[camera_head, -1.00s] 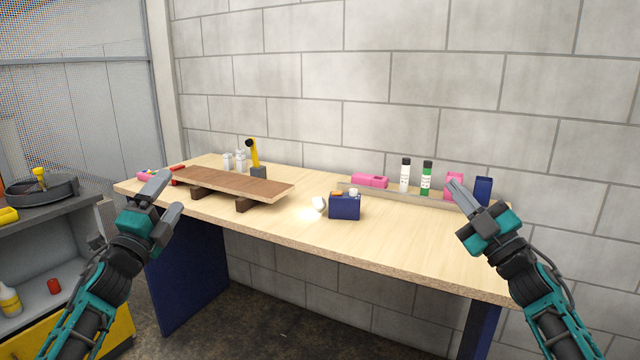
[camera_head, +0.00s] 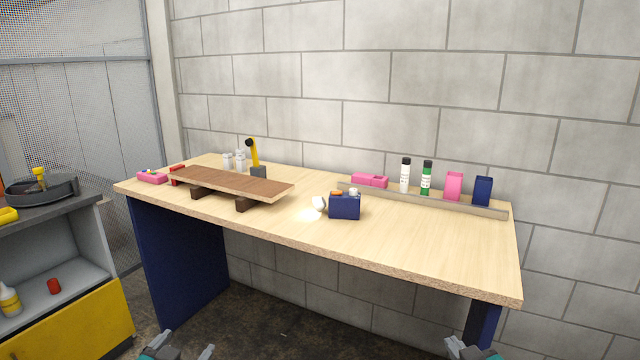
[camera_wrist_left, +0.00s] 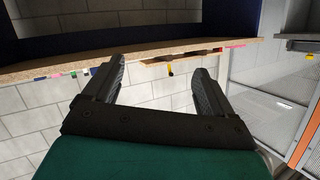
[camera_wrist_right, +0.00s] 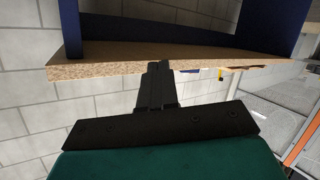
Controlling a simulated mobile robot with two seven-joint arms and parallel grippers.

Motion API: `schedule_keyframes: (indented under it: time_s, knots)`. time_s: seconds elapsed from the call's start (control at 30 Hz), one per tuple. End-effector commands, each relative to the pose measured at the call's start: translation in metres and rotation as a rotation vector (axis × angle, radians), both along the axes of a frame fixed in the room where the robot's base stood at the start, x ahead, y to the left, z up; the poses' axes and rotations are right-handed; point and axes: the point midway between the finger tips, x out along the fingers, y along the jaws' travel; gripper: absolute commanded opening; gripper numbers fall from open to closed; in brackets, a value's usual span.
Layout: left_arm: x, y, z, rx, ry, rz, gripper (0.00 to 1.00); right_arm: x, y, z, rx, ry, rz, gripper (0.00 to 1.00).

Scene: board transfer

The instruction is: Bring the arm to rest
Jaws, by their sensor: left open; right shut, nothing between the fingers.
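My left gripper (camera_head: 182,347) is low at the bottom edge of the head view, in front of the workbench and below its top. Its fingers are apart and empty in the left wrist view (camera_wrist_left: 158,82). My right gripper (camera_head: 468,347) is also at the bottom edge of the head view, further right. Its fingers are together with nothing between them in the right wrist view (camera_wrist_right: 157,85). Most of both arms is out of the head view. A brown board (camera_head: 235,183) lies across dark supports on the left part of the workbench (camera_head: 420,240).
A blue box (camera_head: 344,207) stands mid-bench. A ledge (camera_head: 440,202) at the back has two bottles, a pink box (camera_head: 453,185) and a dark blue box (camera_head: 483,190) by it. A grey and yellow cabinet (camera_head: 70,290) stands left. The bench's front right is clear.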

Motion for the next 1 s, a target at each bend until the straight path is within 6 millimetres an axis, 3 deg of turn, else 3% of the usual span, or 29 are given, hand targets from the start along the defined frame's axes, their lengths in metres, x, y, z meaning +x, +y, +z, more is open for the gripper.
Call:
schedule_keyframes:
  time_s: [0.03,0.2,0.3,0.43,0.6,1.0]
  knots:
    - [-0.028,-0.012,-0.023,-0.019,0.045,-0.015,0.85,-0.028,0.012,-0.023,0.02,0.045,0.013,0.0]
    - [-0.116,-0.047,-0.074,-0.084,0.171,-0.045,0.85,-0.116,0.046,-0.074,0.085,0.171,0.044,0.0]
    - [-0.164,-0.062,-0.092,-0.121,0.238,-0.052,0.85,-0.164,0.062,-0.092,0.123,0.238,0.051,0.0]
    - [-0.211,-0.075,-0.103,-0.159,0.302,-0.052,0.85,-0.211,0.075,-0.104,0.161,0.303,0.052,0.0]
    - [-0.24,-0.083,-0.108,-0.184,0.341,-0.051,0.85,-0.24,0.083,-0.107,0.185,0.341,0.05,0.0]
    - [-0.242,-0.084,-0.108,-0.186,0.343,-0.051,0.85,-0.242,0.083,-0.108,0.187,0.345,0.049,0.0]
